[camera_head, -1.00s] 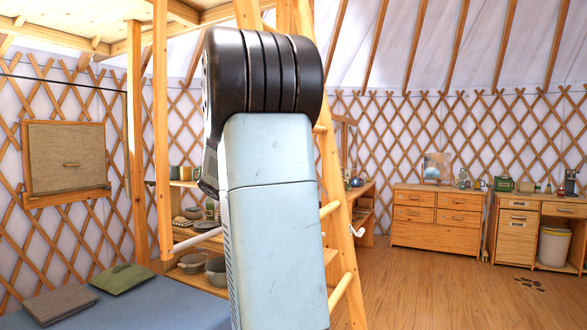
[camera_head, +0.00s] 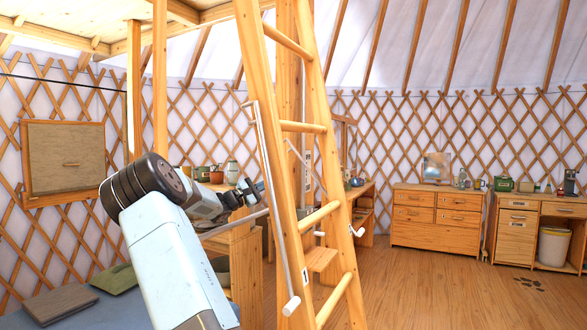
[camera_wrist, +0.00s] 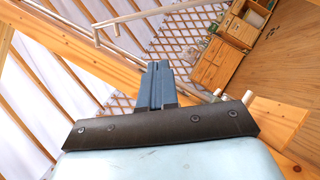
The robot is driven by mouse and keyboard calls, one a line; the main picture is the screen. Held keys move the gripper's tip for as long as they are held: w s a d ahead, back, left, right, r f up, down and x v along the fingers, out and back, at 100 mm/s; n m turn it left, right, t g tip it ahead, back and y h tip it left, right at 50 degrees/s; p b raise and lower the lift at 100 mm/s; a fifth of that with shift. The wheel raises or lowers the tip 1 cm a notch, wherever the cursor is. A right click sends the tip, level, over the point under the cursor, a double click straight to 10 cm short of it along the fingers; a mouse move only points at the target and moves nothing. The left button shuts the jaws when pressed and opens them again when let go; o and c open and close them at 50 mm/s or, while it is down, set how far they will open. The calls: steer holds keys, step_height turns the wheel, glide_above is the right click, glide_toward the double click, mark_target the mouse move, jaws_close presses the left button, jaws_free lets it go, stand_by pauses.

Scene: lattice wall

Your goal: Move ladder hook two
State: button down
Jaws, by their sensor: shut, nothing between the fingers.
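The wooden ladder (camera_head: 267,150) leans upright in the middle of the head view. A thin metal rod (camera_head: 271,185) runs down along the left rail to a white end (camera_head: 291,305). Which part is ladder hook two I cannot tell. My gripper (camera_head: 257,187) is shut and empty, just left of the left rail; whether it touches is unclear. In the wrist view my shut fingers (camera_wrist: 157,72) point at the ladder area, with a white peg (camera_wrist: 247,97) to their right and a pale rod (camera_wrist: 150,14) above.
A wooden dresser (camera_head: 437,216) and a desk (camera_head: 530,225) stand at the back right. A shelf unit with pots is behind my arm.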

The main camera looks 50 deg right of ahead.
steer(key=s+a+r+x, duration=0.1)
steer(key=r+x, duration=0.1)
steer(key=x, duration=1)
steer(key=shift+s+d+r, duration=0.2)
steer(key=shift+s+d, duration=0.1)
steer(key=s+d+r+m+y, duration=0.2)
steer(key=s+r+m, duration=0.2)
steer(key=s+r, duration=0.2)
steer(key=shift+s+d+m+g, duration=0.2)
steer(key=shift+s+m+g, duration=0.2)
steer(key=shift+s, duration=0.7)
steer(key=shift+f, duration=0.1)
